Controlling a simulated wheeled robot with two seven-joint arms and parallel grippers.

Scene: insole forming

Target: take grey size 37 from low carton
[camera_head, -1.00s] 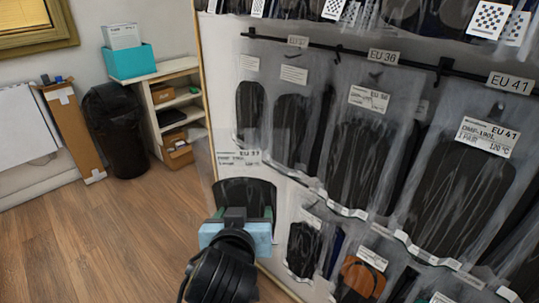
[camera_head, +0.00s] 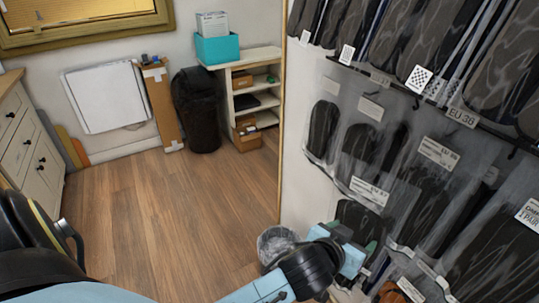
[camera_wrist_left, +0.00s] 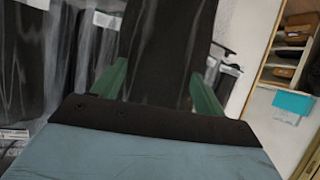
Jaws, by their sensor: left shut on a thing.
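My left gripper (camera_head: 354,240) is at the lower right in the head view, beside the hanging insole packs. It is shut on a clear bag with a dark insole (camera_head: 352,215) in it and a white label (camera_head: 370,190). The label is too small to read now. In the left wrist view the dark insole (camera_wrist_left: 165,45) stands up between the green fingers of the gripper (camera_wrist_left: 160,88). A low carton (camera_head: 246,141) sits in the bottom of the white shelf unit (camera_head: 268,108) against the back wall. My right gripper is out of view.
Several bagged insoles (camera_head: 435,195) hang on the display wall at right, close to the held bag. A black bin (camera_head: 196,110) stands left of the shelf. A grey wastebasket (camera_head: 276,243) is behind my left arm. Open wooden floor (camera_head: 150,200) lies at left.

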